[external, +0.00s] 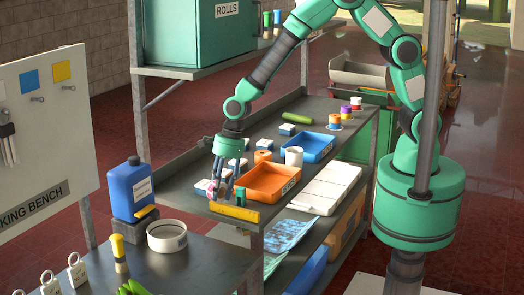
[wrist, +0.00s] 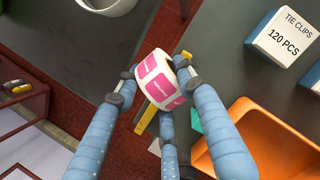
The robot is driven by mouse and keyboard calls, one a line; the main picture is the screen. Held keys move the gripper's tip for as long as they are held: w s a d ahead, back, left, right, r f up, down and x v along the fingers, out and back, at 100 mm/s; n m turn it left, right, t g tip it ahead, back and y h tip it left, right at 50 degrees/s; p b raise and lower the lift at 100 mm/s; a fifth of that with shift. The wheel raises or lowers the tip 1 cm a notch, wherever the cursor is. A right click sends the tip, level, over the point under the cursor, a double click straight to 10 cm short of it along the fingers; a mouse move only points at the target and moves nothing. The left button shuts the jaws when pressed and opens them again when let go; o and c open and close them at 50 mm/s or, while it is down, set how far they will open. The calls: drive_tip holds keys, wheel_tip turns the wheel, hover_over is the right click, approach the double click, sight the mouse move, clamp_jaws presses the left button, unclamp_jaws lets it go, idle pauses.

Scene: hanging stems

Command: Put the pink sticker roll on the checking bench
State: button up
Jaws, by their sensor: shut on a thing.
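The pink sticker roll (wrist: 160,78) is white with pink square labels. My gripper (wrist: 157,82) is shut on it, with fingers on both sides of the roll. In the external view my gripper (external: 222,192) is low over the near left end of the shelf table, and only a little pink of the roll (external: 210,189) shows. The checking bench (external: 200,268) is the dark top at lower left, beside a board lettered "KING BENCH", its start cut off. In the wrist view the bench (wrist: 65,45) lies at upper left, across a gap from the roll.
Bare bench lies right of the ring. The shelf holds an orange tray (external: 268,183), a blue tray (external: 314,147) and a yellow bar (external: 235,211).

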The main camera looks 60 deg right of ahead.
drive_tip(key=s+a+f+n, duration=0.1)
drive_tip(key=s+a, duration=0.5)
drive_tip(key=a, duration=0.1)
drive_tip(key=s+a+f+n, duration=0.1)
drive_tip(key=s+a, duration=0.5)
drive_tip(key=s+a+f+n+g, duration=0.1)
drive_tip(key=s+a, duration=0.5)
drive_tip(key=a, duration=0.1)
drive_tip(key=shift+s+a+f+n, duration=0.15)
drive_tip(key=shift+a+f+n, duration=0.05)
drive_tip(key=shift+a+n, duration=0.2)
drive_tip(key=b, duration=0.2)
hover_over(185, 286)
drive_tip(key=d, duration=0.1)
drive_tip(key=shift+d+f, duration=0.2)
drive_tip(key=shift+f, duration=0.55)
drive_tip(key=shift+f, duration=1.8)
drive_tip(key=shift+f, duration=0.1)
